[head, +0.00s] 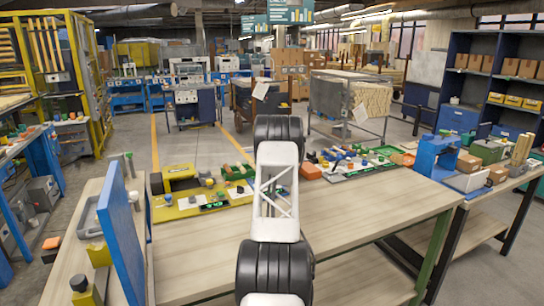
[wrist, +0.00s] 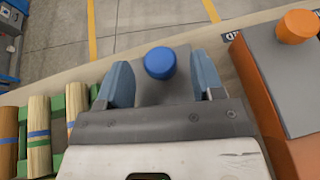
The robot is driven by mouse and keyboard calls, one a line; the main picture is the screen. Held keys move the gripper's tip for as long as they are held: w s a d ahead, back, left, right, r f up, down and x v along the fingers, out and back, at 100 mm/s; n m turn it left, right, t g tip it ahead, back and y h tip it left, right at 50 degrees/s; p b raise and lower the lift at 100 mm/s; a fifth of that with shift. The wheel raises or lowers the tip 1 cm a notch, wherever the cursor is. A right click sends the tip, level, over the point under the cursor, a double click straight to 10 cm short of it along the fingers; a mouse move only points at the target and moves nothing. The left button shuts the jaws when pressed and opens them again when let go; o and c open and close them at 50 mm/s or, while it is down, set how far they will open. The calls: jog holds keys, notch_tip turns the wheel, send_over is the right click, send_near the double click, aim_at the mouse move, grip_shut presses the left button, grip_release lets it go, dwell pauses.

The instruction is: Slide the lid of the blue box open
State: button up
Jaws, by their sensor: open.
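In the wrist view, a round blue knob (wrist: 160,62) stands on a flat grey lid (wrist: 165,92). The box body under this lid is hidden by my gripper, so its blue walls do not show. My gripper (wrist: 160,75) is open, with one blue-grey finger on each side of the knob. A gap shows between each finger and the knob; I cannot tell how low the fingertips are. In the head view my own arm hides the gripper and the box.
An orange box (wrist: 264,105) with a grey lid and orange knob (wrist: 298,26) stands close on the right. A green rack (wrist: 77,125) with wooden dowels (wrist: 38,130) lies on the left. In the head view, the front of the wooden bench (head: 375,205) is clear.

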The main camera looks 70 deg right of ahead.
jog(key=shift+w+d+f, duration=0.15)
jog(key=shift+w+d, duration=0.05)
jog(key=shift+d, duration=0.05)
grip_shut()
dwell(0.4)
jog(key=shift+s+a, duration=4.7)
jog(key=shift+s, duration=0.05)
grip_release()
